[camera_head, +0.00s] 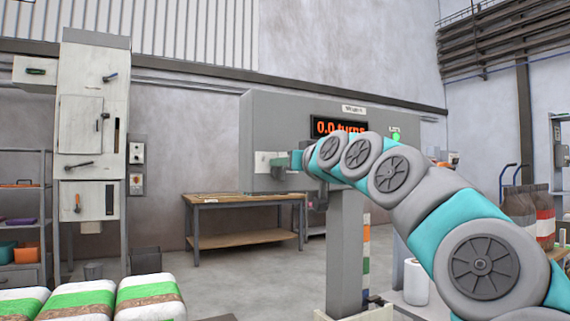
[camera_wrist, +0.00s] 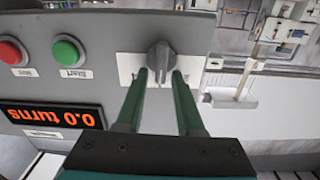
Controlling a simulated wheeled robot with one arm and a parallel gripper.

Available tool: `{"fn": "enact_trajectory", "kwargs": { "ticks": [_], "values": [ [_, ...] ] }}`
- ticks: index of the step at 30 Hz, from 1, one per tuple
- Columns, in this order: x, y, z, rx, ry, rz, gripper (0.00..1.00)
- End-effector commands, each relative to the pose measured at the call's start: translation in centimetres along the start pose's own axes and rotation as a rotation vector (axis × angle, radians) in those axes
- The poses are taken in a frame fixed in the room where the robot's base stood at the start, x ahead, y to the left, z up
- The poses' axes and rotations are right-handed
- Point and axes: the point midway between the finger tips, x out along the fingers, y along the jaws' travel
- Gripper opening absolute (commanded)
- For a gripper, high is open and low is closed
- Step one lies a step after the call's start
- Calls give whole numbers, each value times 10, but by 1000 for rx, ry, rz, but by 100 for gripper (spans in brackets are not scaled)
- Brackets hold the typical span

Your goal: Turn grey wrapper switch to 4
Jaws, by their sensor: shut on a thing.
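The grey wrapper switch (camera_wrist: 160,54) is a ridged knob on a white plate (camera_wrist: 127,62) on the wrapper's grey panel (camera_wrist: 110,30), shown upside down in the wrist view. My gripper (camera_wrist: 159,75) has its two green fingers on either side of the knob and is shut on it. The number scale around the knob is not readable. The display (camera_wrist: 52,116) reads "0.0 turns"; it also shows in the head view (camera_head: 338,127). In the head view my gripper (camera_head: 288,160) is at the panel front, and the knob is hidden.
A red button (camera_wrist: 12,52) and a green button (camera_wrist: 68,52) sit beside the switch. A wooden workbench (camera_head: 245,198) stands behind the wrapper post. Green-striped bags (camera_head: 90,299) lie at the lower left. Open floor lies between them.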

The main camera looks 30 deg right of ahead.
Motion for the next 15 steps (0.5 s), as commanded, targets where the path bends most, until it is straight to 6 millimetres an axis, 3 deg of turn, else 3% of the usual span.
{"fn": "enact_trajectory", "kwargs": {
  "ticks": [15],
  "values": [
    [0,8,1,400,-3,1,0]
  ]
}}
